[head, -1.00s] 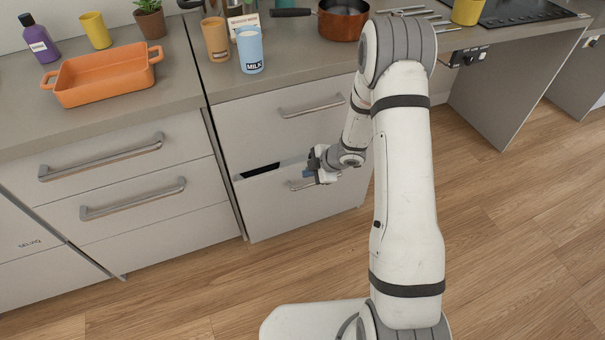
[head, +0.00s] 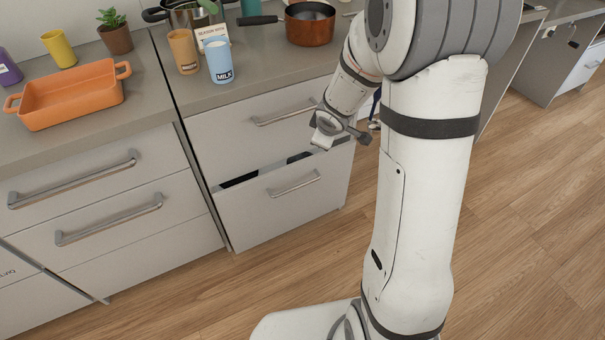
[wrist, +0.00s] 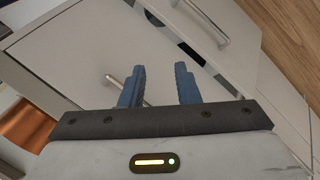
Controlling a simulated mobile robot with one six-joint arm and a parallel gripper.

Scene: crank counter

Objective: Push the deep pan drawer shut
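The deep pan drawer (head: 270,214) is the lower drawer of the middle cabinet. It stands slightly open, with a dark gap along its top edge and its bar handle (head: 293,184) in front. In the wrist view its front (wrist: 243,55) is at the upper right, beside the open strip. My gripper (wrist: 160,78) is open and empty, its two blue fingers apart. In the head view my gripper is above the drawer's top edge, near the upper drawer's handle; its fingertips are hard to make out. I cannot tell whether it touches anything.
The upper drawer (head: 240,140) above looks shut. On the counter are a milk cup (head: 220,62), a copper pan (head: 310,24) and an orange baking dish (head: 72,96). The wooden floor (head: 215,290) in front of the cabinets is clear.

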